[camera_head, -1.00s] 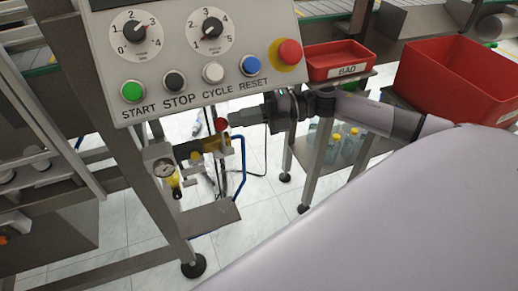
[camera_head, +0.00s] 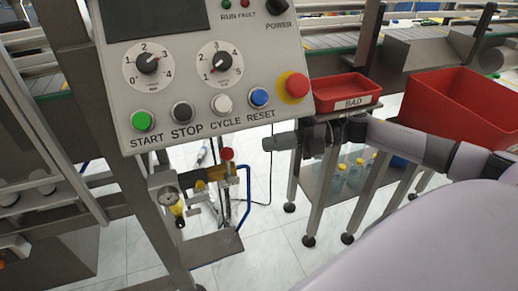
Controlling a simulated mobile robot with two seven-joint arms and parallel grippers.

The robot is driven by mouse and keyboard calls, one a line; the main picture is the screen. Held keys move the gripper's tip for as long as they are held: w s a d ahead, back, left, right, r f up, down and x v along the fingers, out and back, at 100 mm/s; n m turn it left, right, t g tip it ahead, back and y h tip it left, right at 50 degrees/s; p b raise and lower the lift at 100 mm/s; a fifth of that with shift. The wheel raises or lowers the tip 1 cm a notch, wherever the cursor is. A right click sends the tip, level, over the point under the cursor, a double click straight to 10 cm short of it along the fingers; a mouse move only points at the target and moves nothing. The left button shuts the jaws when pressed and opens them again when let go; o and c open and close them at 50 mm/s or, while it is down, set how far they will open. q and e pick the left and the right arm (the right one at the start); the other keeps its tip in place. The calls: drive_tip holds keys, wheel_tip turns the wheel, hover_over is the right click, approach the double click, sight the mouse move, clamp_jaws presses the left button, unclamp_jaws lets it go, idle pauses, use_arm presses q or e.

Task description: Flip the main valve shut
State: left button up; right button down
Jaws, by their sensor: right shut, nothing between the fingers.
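The valve assembly hangs below the control panel, with a small red knob (camera_head: 227,154) standing up at its right end. Beside the knob is a brass-coloured body (camera_head: 211,186), with a dark cylinder to its left. A round pressure gauge (camera_head: 169,196) sits at the left end, with a yellow part below it. My right gripper (camera_head: 268,142) reaches in from the right, shut and empty. Its tip points left, a short way to the right of the red knob, with a visible gap between them. My left gripper is not in view.
The control panel (camera_head: 190,105) with dials and buttons overhangs the valve closely. A red BAD bin (camera_head: 345,88) and a larger red bin (camera_head: 455,95) stand on the right. A blue hose (camera_head: 247,190) hangs beside the valve. A metal plate (camera_head: 207,247) lies below.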

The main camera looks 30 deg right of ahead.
sight(233, 156)
drive_tip(key=shift+s+d, duration=0.2)
drive_tip(key=shift+d, duration=0.25)
drive_tip(key=a+m+t+p, duration=0.1)
drive_tip(key=m, duration=0.1)
drive_tip(key=a+f+m+t+p, duration=0.1)
drive_tip(key=a+m, duration=0.1)
drive_tip(key=a+m+t+p, duration=0.1)
drive_tip(key=a+m+t, duration=0.1)
drive_tip(key=shift+w+a+f, duration=0.1)
drive_tip(key=shift+a+f, duration=0.1)
drive_tip(key=shift+f, duration=0.2)
drive_tip(key=s+a+f+m+h+p, duration=0.3)
drive_tip(key=s+f+m+h, duration=0.3)
drive_tip(key=m, duration=0.5)
drive_tip(key=s+a+f+m+h+p, duration=0.4)
drive_tip(key=s+m, duration=0.5)
drive_tip(key=m, duration=0.3)
wheel_tip(233, 156, down, 3)
drive_tip(key=h+p, duration=0.1)
drive_tip(key=h, duration=0.2)
drive_tip(key=shift+s+r+g+p, duration=0.15)
drive_tip(key=shift+s+g+p, duration=0.15)
drive_tip(key=shift+s+p, duration=0.1)
